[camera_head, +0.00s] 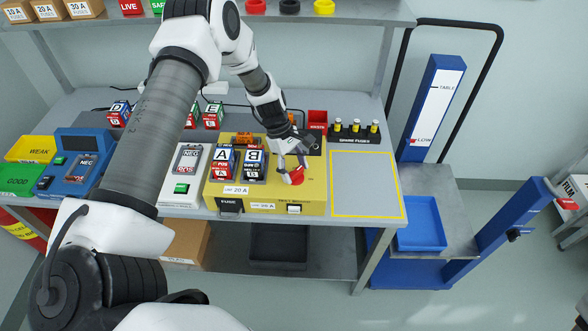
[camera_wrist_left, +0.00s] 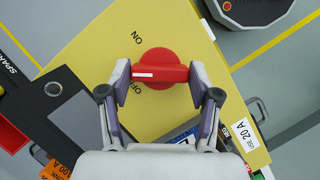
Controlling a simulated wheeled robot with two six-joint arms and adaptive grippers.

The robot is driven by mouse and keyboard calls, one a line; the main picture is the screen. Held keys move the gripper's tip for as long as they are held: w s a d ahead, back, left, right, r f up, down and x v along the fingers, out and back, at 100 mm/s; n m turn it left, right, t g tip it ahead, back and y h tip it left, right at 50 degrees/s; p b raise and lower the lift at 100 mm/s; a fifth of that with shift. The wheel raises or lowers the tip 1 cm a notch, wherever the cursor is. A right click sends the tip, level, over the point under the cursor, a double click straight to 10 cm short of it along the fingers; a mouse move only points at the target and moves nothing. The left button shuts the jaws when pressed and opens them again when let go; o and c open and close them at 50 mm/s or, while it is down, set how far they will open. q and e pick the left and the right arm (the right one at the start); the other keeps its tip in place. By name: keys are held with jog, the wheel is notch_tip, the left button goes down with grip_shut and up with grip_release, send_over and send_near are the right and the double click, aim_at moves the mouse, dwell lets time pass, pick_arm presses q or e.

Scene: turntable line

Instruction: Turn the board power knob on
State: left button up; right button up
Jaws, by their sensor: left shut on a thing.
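The red power knob (camera_head: 297,176) is on the yellow test board (camera_head: 314,190), near its right front. In the left wrist view the round knob (camera_wrist_left: 160,57) has a raised bar with a white line at its left end. That line lies between the printed words ON, above left, and OFF, below left, at neither word. My left gripper (camera_head: 291,168) reaches down to the board from behind. In the left wrist view its fingers (camera_wrist_left: 160,73) are shut on the two ends of the knob's bar. My right gripper is not in view.
Two fuse blocks marked A (camera_head: 221,162) and B (camera_head: 253,165) sit on the board, left of the knob. Spare fuses (camera_head: 355,131) stand behind right. A yellow-outlined area (camera_head: 365,185) of the bench at right is bare. A shelf (camera_head: 350,15) runs above.

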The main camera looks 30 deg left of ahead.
pick_arm(q)
jog(key=m+b, duration=0.1)
jog(key=m, duration=0.1)
jog(key=m+g, duration=0.1)
jog(key=m+g+b, duration=0.1)
jog(key=m, duration=0.1)
jog(key=shift+f+m+y+b, duration=0.3)
jog(key=shift+b, duration=0.05)
jog(key=m, duration=0.2)
jog(key=m+g+y+b, duration=0.1)
jog(key=m, duration=0.1)
jog(key=shift+w+d+r+m+g+b, duration=0.1)
jog(key=shift+d+r+m+g+b, duration=0.05)
jog(key=shift+m+g+b, duration=0.2)
jog(key=shift+y, duration=0.3)
jog(key=o, duration=1.1)
jog(key=shift+o, duration=0.2)
jog(key=shift+w+r, duration=0.1)
jog(key=v, duration=1.2)
